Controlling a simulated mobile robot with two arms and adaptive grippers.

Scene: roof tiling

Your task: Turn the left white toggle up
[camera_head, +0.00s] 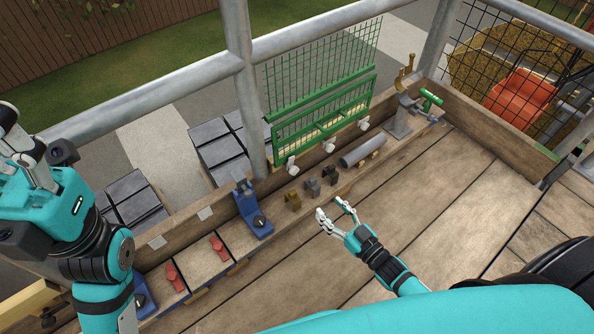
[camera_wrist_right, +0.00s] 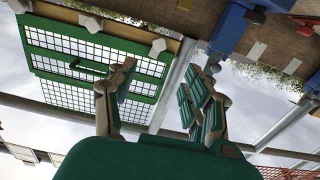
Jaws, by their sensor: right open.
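Three white toggles sit in a row along the wooden ledge below a green mesh frame (camera_head: 325,118). The left white toggle (camera_head: 291,166) is at the frame's lower left corner; its tilt is too small to tell. The middle one (camera_head: 328,145) and the right one (camera_head: 363,124) are further along. My right gripper (camera_head: 333,209) is open and empty over the planks, in front of the ledge and apart from the toggles. In the right wrist view its fingers (camera_wrist_right: 160,92) are spread, with the left toggle (camera_wrist_right: 157,47) beyond them. My left gripper (camera_head: 22,150) is raised at the far left, its fingers partly cut off.
A blue clamp-like fixture (camera_head: 252,212) stands left of the toggles. Small brown and grey blocks (camera_head: 312,187) and a grey cylinder (camera_head: 362,152) lie near the ledge. A metal post (camera_head: 241,85) rises behind the left toggle. Red toggles (camera_head: 220,249) are at lower left.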

